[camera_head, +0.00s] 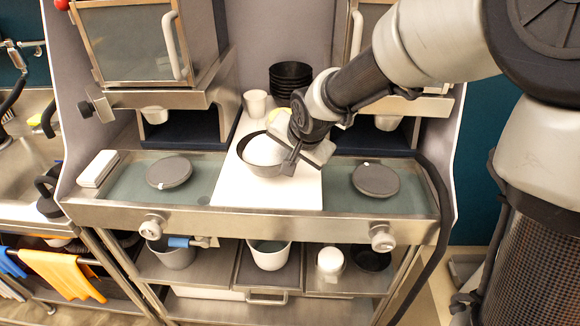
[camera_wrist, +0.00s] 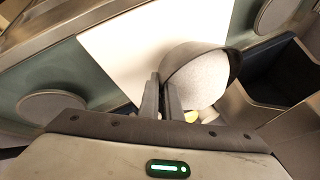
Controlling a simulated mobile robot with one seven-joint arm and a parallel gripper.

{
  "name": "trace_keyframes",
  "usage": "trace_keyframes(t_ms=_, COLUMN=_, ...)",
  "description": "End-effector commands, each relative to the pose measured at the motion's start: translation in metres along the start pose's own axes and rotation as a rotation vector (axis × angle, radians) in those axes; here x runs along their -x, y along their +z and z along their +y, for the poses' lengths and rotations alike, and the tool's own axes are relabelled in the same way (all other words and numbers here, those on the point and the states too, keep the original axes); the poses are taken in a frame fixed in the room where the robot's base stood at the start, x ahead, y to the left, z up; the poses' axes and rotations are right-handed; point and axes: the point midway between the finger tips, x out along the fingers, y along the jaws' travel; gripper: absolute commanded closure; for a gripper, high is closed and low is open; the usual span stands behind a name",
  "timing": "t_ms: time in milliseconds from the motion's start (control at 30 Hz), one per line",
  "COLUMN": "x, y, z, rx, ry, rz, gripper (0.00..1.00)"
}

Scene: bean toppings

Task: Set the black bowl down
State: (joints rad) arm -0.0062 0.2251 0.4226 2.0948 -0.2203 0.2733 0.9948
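The black bowl (camera_head: 246,160) has a dark rim and a pale inside. It is over the white board (camera_head: 290,198) in the middle of the counter, near its front half. I cannot tell whether its base touches the board. My gripper (camera_head: 290,158) is at the bowl's right side in the head view. In the wrist view, my gripper's two fingers (camera_wrist: 163,97) are close together with the edge of the black bowl (camera_wrist: 236,66) between them. The fingers hide part of that edge.
Dark round lids lie left (camera_head: 169,172) and right (camera_head: 376,180) of the board. Behind are a stack of black bowls (camera_head: 290,75) and a pale cup (camera_head: 256,103). A white block (camera_head: 97,169) lies far left. The board's front strip is clear.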

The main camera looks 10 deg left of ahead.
Motion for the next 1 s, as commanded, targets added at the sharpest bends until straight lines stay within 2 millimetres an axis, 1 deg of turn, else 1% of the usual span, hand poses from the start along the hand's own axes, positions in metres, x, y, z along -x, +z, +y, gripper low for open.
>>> trace_keyframes(t_ms=67, x=-0.006, y=0.003, z=0.002, rx=-0.001, ry=0.0, rz=-0.001, gripper=1.0)
trace_keyframes(t_ms=200, x=-0.023, y=0.011, z=0.011, rx=0.0, ry=0.0, rz=-0.002, gripper=1.0)
trace_keyframes(t_ms=300, x=-0.031, y=0.014, z=0.015, rx=0.0, ry=-0.001, rz=-0.001, gripper=1.0)
trace_keyframes(t_ms=533, x=-0.031, y=0.013, z=0.015, rx=-0.001, ry=-0.001, rz=0.001, gripper=1.0)
trace_keyframes(t_ms=633, x=-0.034, y=0.014, z=0.016, rx=-0.001, ry=-0.001, rz=0.001, gripper=1.0)
trace_keyframes(t_ms=700, x=-0.032, y=0.014, z=0.016, rx=-0.001, ry=0.0, rz=0.0, gripper=0.86)
trace_keyframes(t_ms=767, x=-0.033, y=0.014, z=0.016, rx=-0.001, ry=0.0, rz=0.0, gripper=0.77)
trace_keyframes(t_ms=1000, x=-0.032, y=0.014, z=0.016, rx=-0.001, ry=0.0, rz=0.0, gripper=0.77)
